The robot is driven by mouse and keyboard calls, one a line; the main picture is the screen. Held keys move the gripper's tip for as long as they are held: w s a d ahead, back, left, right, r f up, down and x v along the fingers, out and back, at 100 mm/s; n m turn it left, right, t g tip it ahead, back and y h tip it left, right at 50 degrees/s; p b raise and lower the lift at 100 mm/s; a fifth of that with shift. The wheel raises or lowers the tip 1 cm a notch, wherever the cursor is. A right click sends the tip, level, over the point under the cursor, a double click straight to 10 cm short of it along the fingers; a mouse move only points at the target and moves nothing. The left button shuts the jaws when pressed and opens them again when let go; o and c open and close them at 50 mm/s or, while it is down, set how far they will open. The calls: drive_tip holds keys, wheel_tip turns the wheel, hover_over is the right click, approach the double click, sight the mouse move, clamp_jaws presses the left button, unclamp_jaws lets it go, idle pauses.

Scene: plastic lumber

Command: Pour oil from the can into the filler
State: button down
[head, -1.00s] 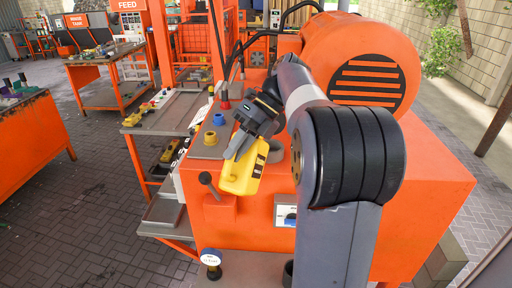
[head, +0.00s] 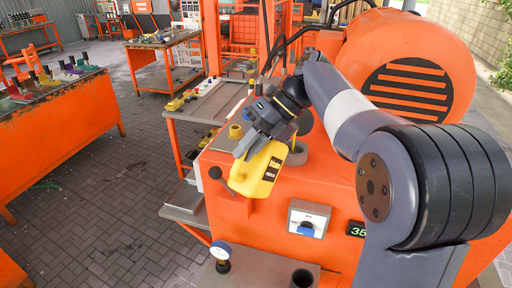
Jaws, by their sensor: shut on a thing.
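The yellow oil can (head: 258,172) hangs tilted in front of the orange machine, with a dark label on its right side. My gripper (head: 250,146) is shut on the can from above; its fingers partly hide the can's top. A round grey cup-like opening (head: 298,155), which looks like the filler, stands on the machine top just right of the can. A thin yellow strip (head: 294,143) shows above this opening; I cannot tell whether it is oil or a solid part. The can's spout is not clearly seen.
The orange machine (head: 325,185) has a big round housing (head: 420,75) behind my arm. A yellow fitting (head: 236,131) and a black-knobbed lever (head: 215,173) stand left of the can. Open paved floor (head: 120,190) lies left.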

drive_tip(key=shift+w+d+r+g+y, duration=0.2)
drive_tip(key=shift+w+r+g+y, duration=0.05)
drive_tip(key=shift+r, duration=0.35)
drive_tip(key=shift+w+d+r+g+y, duration=0.15)
drive_tip(key=shift+w+r+g+y, duration=0.1)
drive_tip(key=shift+r, duration=0.35)
idle(2.1)
drive_tip(key=shift+w+d+r+m+g+y, duration=0.2)
drive_tip(key=shift+w+d+r+g+y, duration=0.1)
drive_tip(key=shift+r, duration=0.3)
drive_tip(key=shift+w+d+r+m+g+y, duration=0.15)
drive_tip(key=shift+w+r+m+g+y, duration=0.1)
drive_tip(key=shift+r, duration=0.3)
idle(3.6)
